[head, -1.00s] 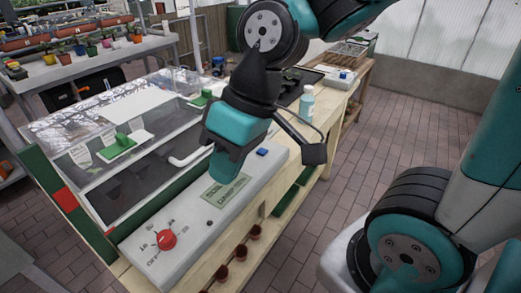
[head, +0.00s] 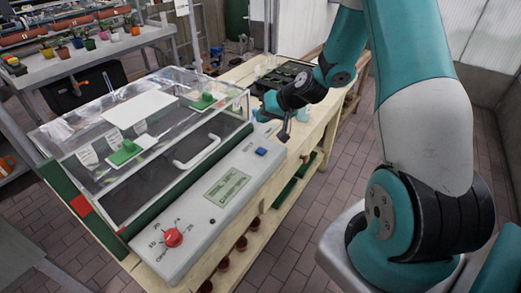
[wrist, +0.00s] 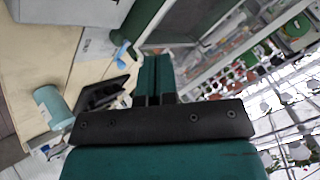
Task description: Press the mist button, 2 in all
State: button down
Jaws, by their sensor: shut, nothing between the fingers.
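A grey control panel (head: 200,235) runs along the front of a clear-lidded propagator box. A blue square button (head: 261,151) sits near its far end; I cannot read a mist label on it. Nothing touches the button. A green display (head: 227,186) and a red dial (head: 172,237) are nearer on the same panel. My gripper (head: 264,110) is beyond the button, above the far part of the bench, apart from the panel. In the wrist view my gripper's fingers (wrist: 154,78) are together with nothing between them. The button is not clearly seen there.
The clear lid with its white handle (head: 197,152) stands left of the panel. A dark seed tray (head: 287,78) lies on the bench beyond my gripper. A pale blue bottle (wrist: 50,105) shows in the wrist view. Brick floor to the right is open.

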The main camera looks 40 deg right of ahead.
aim_at(263, 149)
notch_tip(263, 149, down, 9)
jog(key=b, duration=0.6)
jog(key=shift+r, duration=0.1)
jog(key=shift+b, duration=0.35)
dwell(1.6)
jog(key=shift+f+b, duration=0.3)
jog(key=shift+f, duration=0.1)
jog(key=shift+f+b, duration=0.4)
jog(key=shift+f, duration=0.05)
dwell(0.5)
jog(key=shift+r, duration=0.15)
jog(key=shift+r+p, duration=0.65)
jog(key=shift+r, duration=0.1)
jog(key=shift+r+p, duration=1.75)
jog(key=shift+r, duration=0.7)
